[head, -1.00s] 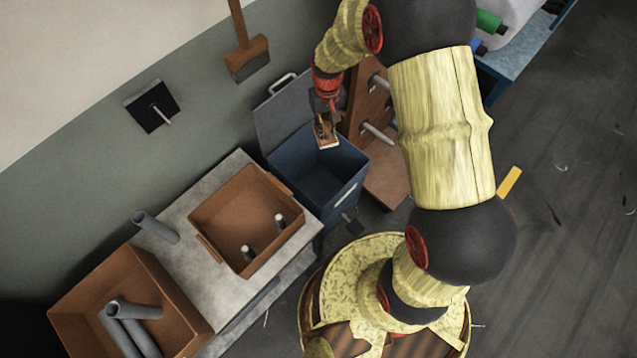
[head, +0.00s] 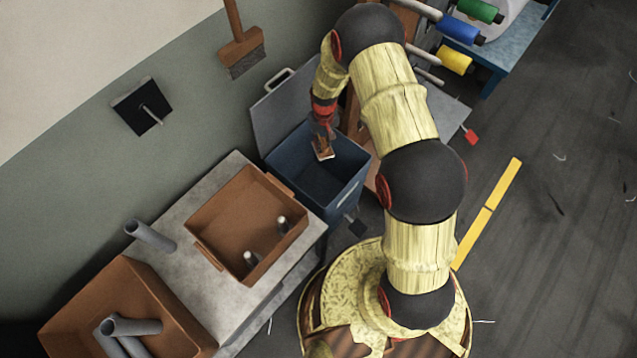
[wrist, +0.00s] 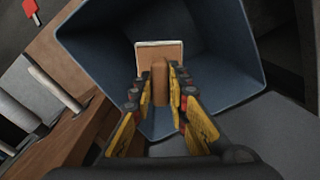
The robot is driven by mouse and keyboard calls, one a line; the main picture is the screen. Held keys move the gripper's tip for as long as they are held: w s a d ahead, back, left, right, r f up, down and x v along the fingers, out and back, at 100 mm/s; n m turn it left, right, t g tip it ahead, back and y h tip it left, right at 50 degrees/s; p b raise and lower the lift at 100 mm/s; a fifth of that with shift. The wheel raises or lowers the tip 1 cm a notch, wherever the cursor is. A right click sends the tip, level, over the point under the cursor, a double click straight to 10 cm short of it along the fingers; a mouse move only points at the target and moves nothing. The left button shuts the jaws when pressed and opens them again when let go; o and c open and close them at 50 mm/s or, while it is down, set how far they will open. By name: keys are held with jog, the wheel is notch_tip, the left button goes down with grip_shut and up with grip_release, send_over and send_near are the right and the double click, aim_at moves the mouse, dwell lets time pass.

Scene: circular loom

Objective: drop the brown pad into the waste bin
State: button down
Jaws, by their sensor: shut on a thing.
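The waste bin (head: 345,190) is a blue open box with its grey lid (head: 285,110) tipped back against the wall. My gripper (head: 321,146) is over the bin's opening, toward its back left side in the head view. It is shut on the brown pad (head: 324,154), a small brown block with a pale-edged plate. In the wrist view, the pad (wrist: 159,55) sits between the fingertips of my gripper (wrist: 160,85), with the bin's blue inside walls (wrist: 220,50) around it. I cannot tell how far the pad is above the bin's floor.
A grey bench (head: 183,237) left of the bin carries a brown tray (head: 205,250) with two small silver-topped pieces. A brown crate (head: 75,310) holds grey tubes. A wooden rack with pegs (wrist: 85,125) stands close beside the bin. A brush (head: 242,55) hangs on the wall.

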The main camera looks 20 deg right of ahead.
jog(key=shift+f+b, duration=1.7)
jog(key=shift+f, duration=1.15)
jog(key=c, duration=1.7)
grip_release()
jog(key=shift+o, duration=0.2)
jog(key=shift+r, duration=0.1)
notch_tip(320, 180, up, 12)
jog(key=shift+f, duration=0.1)
